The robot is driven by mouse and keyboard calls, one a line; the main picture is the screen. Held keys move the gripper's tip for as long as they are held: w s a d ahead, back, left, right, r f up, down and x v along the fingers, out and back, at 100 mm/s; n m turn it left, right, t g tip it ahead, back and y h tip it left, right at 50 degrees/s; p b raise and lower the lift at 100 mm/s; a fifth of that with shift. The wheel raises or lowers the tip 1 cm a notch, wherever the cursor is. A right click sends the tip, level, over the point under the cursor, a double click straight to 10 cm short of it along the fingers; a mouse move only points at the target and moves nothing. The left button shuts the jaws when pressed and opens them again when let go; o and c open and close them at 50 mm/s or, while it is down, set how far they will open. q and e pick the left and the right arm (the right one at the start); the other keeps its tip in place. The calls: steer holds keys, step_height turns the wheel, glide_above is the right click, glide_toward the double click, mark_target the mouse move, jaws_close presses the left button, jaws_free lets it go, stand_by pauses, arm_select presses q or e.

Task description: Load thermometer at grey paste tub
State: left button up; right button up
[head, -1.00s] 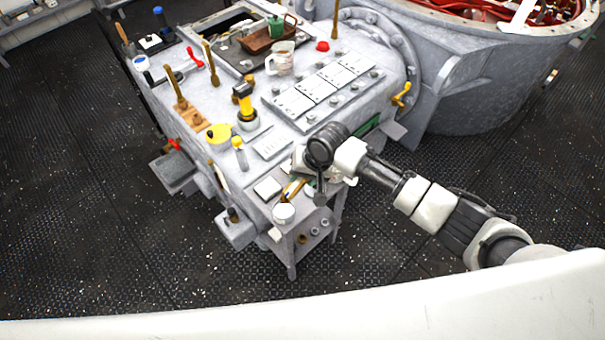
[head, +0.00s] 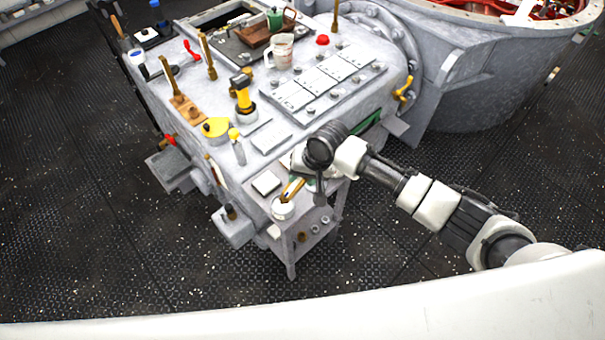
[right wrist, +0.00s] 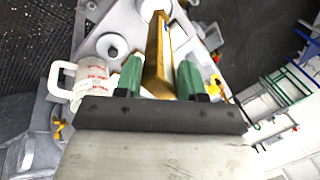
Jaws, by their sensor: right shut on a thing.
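My right gripper (head: 306,178) is over the small side shelf at the bench's near corner. It is shut on a brass stick-like piece, which I take to be the thermometer (head: 292,187). In the right wrist view the brass piece (right wrist: 158,60) stands between the green fingertips (right wrist: 160,80). It slants down in the head view, its lower end at the rim of a pale round tub (head: 282,210), apparently the grey paste tub. I cannot tell whether the end is inside the tub or just above it. My left gripper is not in view.
A white square block (head: 266,183) lies close left of the tub. Yellow-topped tools, brass levers and a measuring jug (head: 280,52) stand on the grey metal bench (head: 225,100). The dark riveted floor (head: 120,260) left of the bench is clear.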

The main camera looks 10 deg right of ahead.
steer(key=shift+f, duration=0.5)
stand_by(0.6)
steer(key=shift+f, duration=0.1)
stand_by(1.8)
step_height(320, 180, up, 5)
steer(key=p, duration=0.6)
steer(key=shift+r, duration=0.2)
steer(key=shift+r+p, duration=0.7)
steer(key=shift+r, duration=0.25)
steer(key=shift+f, duration=0.1)
